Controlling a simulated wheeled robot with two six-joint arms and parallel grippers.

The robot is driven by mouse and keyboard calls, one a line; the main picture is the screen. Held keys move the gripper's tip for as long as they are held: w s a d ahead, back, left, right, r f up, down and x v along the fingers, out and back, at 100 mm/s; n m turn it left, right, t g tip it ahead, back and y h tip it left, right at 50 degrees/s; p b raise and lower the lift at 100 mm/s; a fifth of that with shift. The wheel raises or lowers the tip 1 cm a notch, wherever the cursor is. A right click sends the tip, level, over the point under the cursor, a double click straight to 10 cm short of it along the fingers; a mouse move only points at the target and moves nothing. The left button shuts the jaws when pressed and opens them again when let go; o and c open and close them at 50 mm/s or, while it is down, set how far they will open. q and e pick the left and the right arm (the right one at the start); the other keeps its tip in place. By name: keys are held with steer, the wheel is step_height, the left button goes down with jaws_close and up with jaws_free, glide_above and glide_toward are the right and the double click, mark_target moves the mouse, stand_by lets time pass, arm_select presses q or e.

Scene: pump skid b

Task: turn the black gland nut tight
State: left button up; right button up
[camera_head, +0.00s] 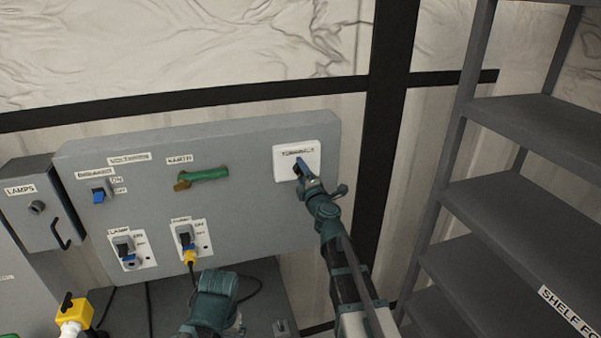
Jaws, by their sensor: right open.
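My right gripper (300,166) is open, with its blue-tipped fingers at the white labelled plate (283,165) on the right of the grey panel. A small dark part shows by the fingertips. I cannot tell whether it is the black gland nut or part of the gripper. The fingers and wrist cover the plate's middle, and I cannot tell whether they touch anything. No black gland nut shows clearly elsewhere. A teal link of mine shows at the bottom centre; my left gripper does not show.
The grey panel (250,215) carries a green handle (208,174), a breaker switch (98,194), a lamp socket (124,246) and a pump socket with a yellow plug (189,257). A grey lamps box (32,205) stands left. Grey shelves (525,205) rise at right.

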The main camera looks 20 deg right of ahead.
steer(key=shift+s, duration=0.1)
steer(key=s, duration=0.9)
steer(key=shift+d, duration=0.15)
stand_by(0.4)
steer(key=shift+w, duration=0.15)
